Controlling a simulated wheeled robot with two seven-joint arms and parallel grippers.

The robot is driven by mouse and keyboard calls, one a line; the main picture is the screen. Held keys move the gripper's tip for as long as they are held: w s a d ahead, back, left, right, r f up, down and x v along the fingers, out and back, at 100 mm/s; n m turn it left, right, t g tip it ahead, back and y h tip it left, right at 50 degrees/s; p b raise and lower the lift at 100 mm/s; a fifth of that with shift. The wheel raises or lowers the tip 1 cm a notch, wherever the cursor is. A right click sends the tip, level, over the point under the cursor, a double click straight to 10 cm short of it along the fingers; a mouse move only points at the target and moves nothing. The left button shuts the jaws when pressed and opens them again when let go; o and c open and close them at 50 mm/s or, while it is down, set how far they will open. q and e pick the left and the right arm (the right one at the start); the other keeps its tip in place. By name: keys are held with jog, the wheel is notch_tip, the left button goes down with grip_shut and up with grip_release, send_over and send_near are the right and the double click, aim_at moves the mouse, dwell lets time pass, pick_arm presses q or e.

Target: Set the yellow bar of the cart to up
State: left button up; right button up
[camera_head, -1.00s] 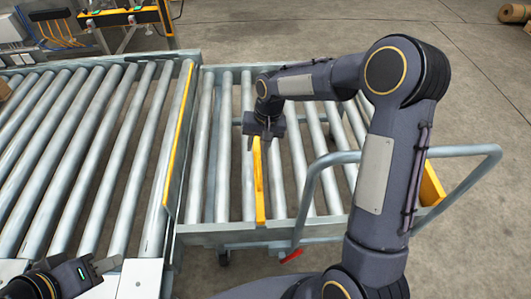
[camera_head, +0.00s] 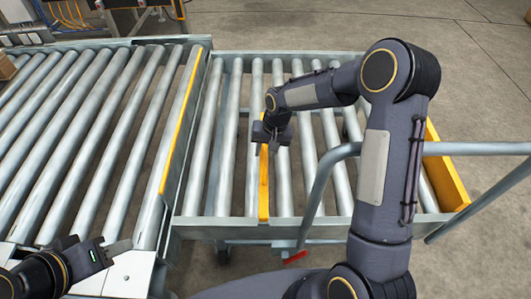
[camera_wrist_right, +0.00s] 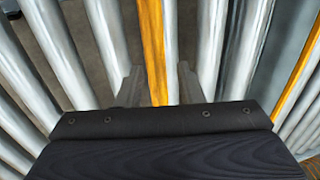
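The cart (camera_head: 215,230) has a roller top and a long yellow bar (camera_head: 264,190) running between its rollers, away from me. I cannot tell whether this bar is raised or lowered. My right gripper (camera_head: 270,142) is over the bar's far part. In the right wrist view the yellow bar (camera_wrist_right: 151,40) passes between the two fingers of the right gripper (camera_wrist_right: 159,84), with gaps showing on both sides. The fingers look open around it. My left gripper (camera_head: 118,248) is at the lower left, away from the cart; its finger opening is unclear.
A roller conveyor (camera_head: 90,140) with a yellow edge strip (camera_head: 180,130) stands left of the cart. The cart has a second yellow piece (camera_head: 445,172) on its right side and a grey tubular handle (camera_head: 480,149). A red pedal (camera_head: 295,257) shows low at its front. Floor right is clear.

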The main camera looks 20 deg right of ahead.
jog(key=shift+a+f, duration=0.1)
jog(key=shift+f, duration=0.65)
grip_shut()
